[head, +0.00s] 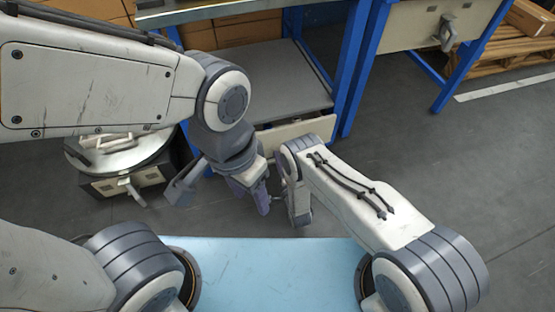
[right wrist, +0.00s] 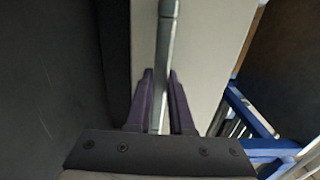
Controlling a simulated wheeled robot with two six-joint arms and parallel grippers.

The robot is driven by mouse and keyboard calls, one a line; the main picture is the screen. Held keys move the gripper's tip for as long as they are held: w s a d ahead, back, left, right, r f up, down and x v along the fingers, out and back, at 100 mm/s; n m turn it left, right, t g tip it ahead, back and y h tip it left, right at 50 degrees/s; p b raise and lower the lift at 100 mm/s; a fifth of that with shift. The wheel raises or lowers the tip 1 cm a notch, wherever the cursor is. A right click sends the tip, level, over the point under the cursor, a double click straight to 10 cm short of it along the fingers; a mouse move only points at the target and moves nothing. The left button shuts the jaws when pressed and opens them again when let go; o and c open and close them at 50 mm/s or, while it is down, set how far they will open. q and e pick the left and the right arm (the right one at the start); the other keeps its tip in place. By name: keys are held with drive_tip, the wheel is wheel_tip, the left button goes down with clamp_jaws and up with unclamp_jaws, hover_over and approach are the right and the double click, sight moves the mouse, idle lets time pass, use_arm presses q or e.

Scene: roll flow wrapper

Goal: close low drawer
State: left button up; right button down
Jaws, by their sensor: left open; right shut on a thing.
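The low drawer's cream front (head: 312,128) shows under the grey shelf of the blue-framed workbench in the head view. My arms cover its left and lower parts, and I cannot tell how far out it stands. In the right wrist view the cream front (right wrist: 208,60) is close, with a metal handle bar (right wrist: 166,40) running between the purple fingers. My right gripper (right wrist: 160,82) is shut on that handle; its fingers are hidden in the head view. My left gripper (head: 222,193) is open and empty, pointing down over the floor, left of my right wrist and apart from the drawer.
A round metal plate on a cream-and-black unit (head: 120,165) stands at the left. Another blue-legged bench (head: 430,25) with a handled cream front is at upper right, near a wooden pallet (head: 495,60). Cardboard boxes (head: 245,32) are behind. The grey floor at right is clear.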

drive_tip(key=b+x, duration=0.1)
drive_tip(key=x, duration=0.3)
drive_tip(key=shift+w, duration=0.15)
drive_tip(key=c, duration=0.8)
unclamp_jaws()
drive_tip(key=shift+a, duration=0.1)
